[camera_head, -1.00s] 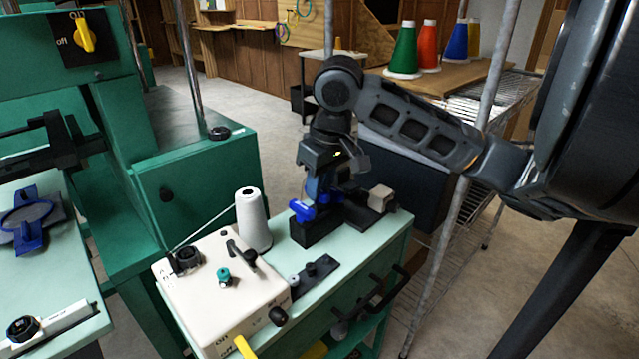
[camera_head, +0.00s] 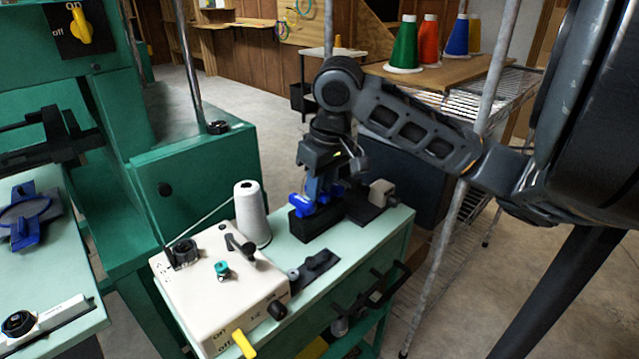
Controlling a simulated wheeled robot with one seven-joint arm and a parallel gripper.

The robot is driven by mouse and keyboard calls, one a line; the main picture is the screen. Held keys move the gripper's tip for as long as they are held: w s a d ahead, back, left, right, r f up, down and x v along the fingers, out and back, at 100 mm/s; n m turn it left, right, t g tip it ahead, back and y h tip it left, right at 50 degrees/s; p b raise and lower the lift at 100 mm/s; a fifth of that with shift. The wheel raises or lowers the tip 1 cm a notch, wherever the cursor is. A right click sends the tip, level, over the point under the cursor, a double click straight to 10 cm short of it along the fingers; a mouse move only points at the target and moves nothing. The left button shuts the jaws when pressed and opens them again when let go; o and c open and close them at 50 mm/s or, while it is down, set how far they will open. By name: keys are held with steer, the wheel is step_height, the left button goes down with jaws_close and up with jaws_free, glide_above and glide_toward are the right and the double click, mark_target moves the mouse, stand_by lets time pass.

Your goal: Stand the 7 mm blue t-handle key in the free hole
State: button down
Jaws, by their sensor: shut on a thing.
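My gripper (camera_head: 319,187) points down over the black block (camera_head: 312,225) on the mint-green cart top. It is shut on a blue t-handle key (camera_head: 299,205), whose handle shows at the left of the fingers, just above the block. More blue shows between and behind the fingers, and I cannot tell whether it belongs to the same key. The key's shaft, its tip and the holes of the block are hidden or too small to make out. I cannot tell whether the shaft is in a hole.
A cream box (camera_head: 220,285) with knobs and a white thread cone (camera_head: 252,215) stand left of the block. A beige-and-black device (camera_head: 381,193) sits close to its right. A dark plate (camera_head: 318,264) lies in front. A wire shelf post (camera_head: 440,255) rises right of the cart.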

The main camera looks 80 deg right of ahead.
steer(key=c, duration=0.9)
jaws_free()
steer(key=shift+c, duration=0.2)
steer(key=p+v, duration=0.1)
steer(key=v, duration=0.6)
steer(key=shift+r, duration=0.4)
